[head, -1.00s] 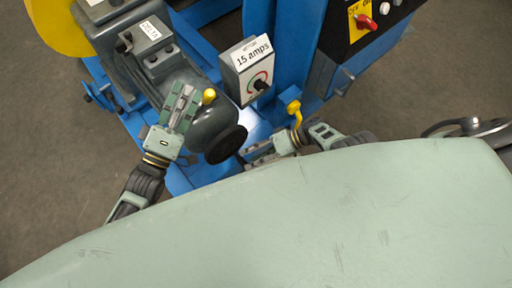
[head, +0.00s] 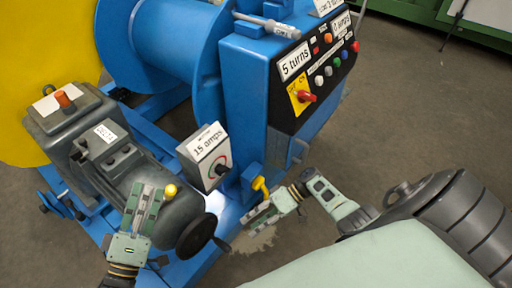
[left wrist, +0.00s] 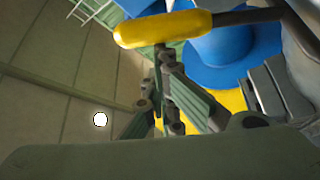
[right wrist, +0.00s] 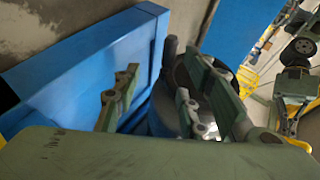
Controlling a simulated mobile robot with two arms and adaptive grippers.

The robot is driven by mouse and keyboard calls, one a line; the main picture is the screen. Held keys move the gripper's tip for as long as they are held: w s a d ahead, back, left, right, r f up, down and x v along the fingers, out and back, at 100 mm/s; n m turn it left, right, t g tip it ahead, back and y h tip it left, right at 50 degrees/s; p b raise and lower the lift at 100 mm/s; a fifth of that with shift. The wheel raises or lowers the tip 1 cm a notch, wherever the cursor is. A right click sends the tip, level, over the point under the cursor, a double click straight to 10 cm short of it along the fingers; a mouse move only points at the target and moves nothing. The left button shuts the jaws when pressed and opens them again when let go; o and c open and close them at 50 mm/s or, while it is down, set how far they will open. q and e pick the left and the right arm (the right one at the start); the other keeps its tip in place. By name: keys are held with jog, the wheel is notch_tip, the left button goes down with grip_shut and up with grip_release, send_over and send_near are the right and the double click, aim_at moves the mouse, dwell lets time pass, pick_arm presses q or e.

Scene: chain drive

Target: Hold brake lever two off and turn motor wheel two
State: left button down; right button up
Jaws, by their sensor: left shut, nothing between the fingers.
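A grey motor carries a yellow-tipped lever (head: 170,191), whose long yellow grip (left wrist: 165,28) crosses the top of the left wrist view. I read no number on it. My left gripper (head: 148,206) is shut and empty, just left of that lever; its fingers (left wrist: 168,85) show below the grip. A black motor wheel (head: 196,235) sits at the motor's near end, and part of a dark round face (right wrist: 186,74) shows in the right wrist view. My right gripper (head: 260,214) is open, right of the wheel and apart from it; its fingers (right wrist: 160,95) are spread.
A second yellow handle (head: 260,185) stands on the blue frame just above my right gripper. A dial box (head: 205,157) reading "15 amps" is between the motor and the blue control cabinet (head: 245,90). A blue drum stands behind. The floor (head: 395,120) at right is clear.

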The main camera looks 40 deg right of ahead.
jog(key=shift+c, duration=0.2)
jog(key=shift+c, duration=0.9)
jog(key=shift+s+a, duration=0.15)
jog(key=shift+a, duration=0.05)
jog(key=shift+c, duration=1)
jog(key=a+g, duration=0.1)
jog(key=s+a+m+g+h, duration=0.1)
jog(key=shift+s+a+f+g+h, duration=0.1)
jog(key=shift+s+a+g+h, duration=0.2)
jog(key=shift+g, duration=0.1)
grip_shut()
jog(key=w+r+m+t+h, duration=0.1)
jog(key=w+r+m+h, duration=0.2)
jog(key=r+m+h, duration=0.7)
jog(key=shift+w+a+m+h, duration=0.4)
jog(key=shift+m+h, duration=0.2)
jog(key=shift+m, duration=1.6)
